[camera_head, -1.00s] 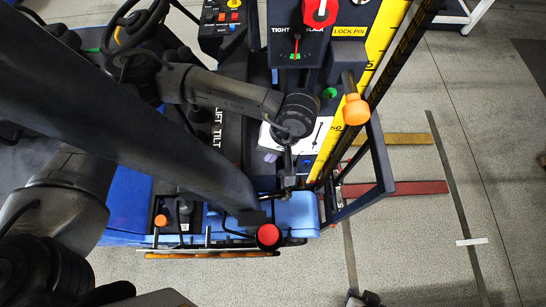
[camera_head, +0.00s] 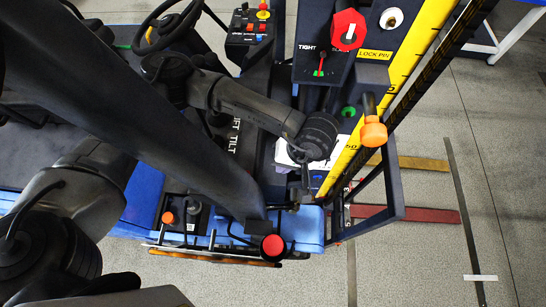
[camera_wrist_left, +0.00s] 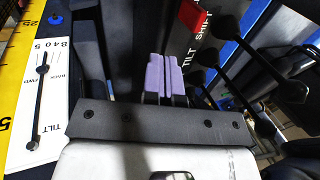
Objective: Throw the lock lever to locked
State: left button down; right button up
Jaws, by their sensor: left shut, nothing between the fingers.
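My left gripper (camera_wrist_left: 164,72) shows in the left wrist view as two purple fingers, shut together with nothing between them. In the head view its arm's wrist joint (camera_head: 320,136) hangs beside the yellow scale, and the fingers are hard to make out. An orange knob (camera_head: 374,132) on a dark handle stands to the right of this joint, apart from it. A yellow "LOCK PIN" label (camera_head: 374,54) is on the dark panel behind. No handle carries a readable lock lever label, so I cannot tell which is the lever. My right gripper is not in view.
A red knob (camera_head: 348,29) and a small lever (camera_head: 320,65) sit on the panel marked "TIGHT". A white tilt gauge (camera_wrist_left: 45,95) is left of my fingers; black-knobbed levers (camera_wrist_left: 228,27) are to the right. The yellow scale (camera_head: 410,55) crosses beside my arm.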

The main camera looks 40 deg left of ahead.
pick_arm(q)
jog(key=p, duration=0.3)
send_near(251, 180)
notch_tip(251, 180, down, 2)
jog(key=w+d, duration=0.1)
jog(key=d, duration=0.1)
jog(key=shift+s+a+f+p, duration=0.25)
jog(key=shift+s+a+p, duration=0.3)
jog(key=shift+a+p, duration=0.2)
jog(key=shift+s+a+f+p, duration=0.3)
jog(key=shift+s+a+p, duration=0.3)
jog(key=shift+a, duration=0.3)
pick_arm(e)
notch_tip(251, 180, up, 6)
pick_arm(q)
jog(key=shift+w, duration=0.1)
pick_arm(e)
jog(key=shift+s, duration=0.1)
